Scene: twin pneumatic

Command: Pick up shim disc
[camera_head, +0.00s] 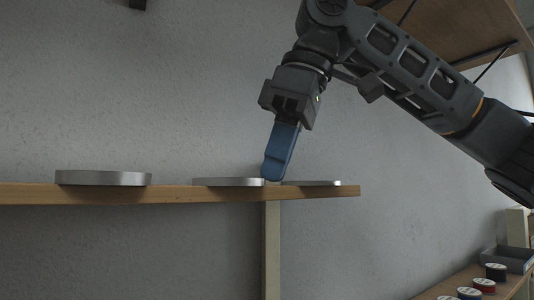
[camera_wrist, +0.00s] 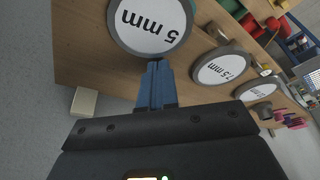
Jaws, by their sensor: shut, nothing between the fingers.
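Three flat grey discs lie on a wooden shelf (camera_head: 100,197) in the head view: a thick left disc (camera_head: 103,178), a thinner middle disc (camera_head: 228,182) and a very thin right disc (camera_head: 312,183). The wrist view shows round pale labels, upside down: a near disc reading "5 mm" (camera_wrist: 150,26), a second disc (camera_wrist: 222,66) and a third disc (camera_wrist: 259,90), both harder to read. My gripper (camera_head: 271,178) points down with blue fingers shut and empty, beside the middle and right discs. In the wrist view its tips (camera_wrist: 157,64) are at the edge of the "5 mm" disc; contact is unclear.
A lower shelf at right (camera_head: 460,285) holds several dark and red spools (camera_head: 484,286) and a grey tray (camera_head: 512,258). A pale upright post (camera_head: 271,245) stands below the disc shelf. A brown board (camera_head: 465,25) overhangs at upper right. Space above the left disc is clear.

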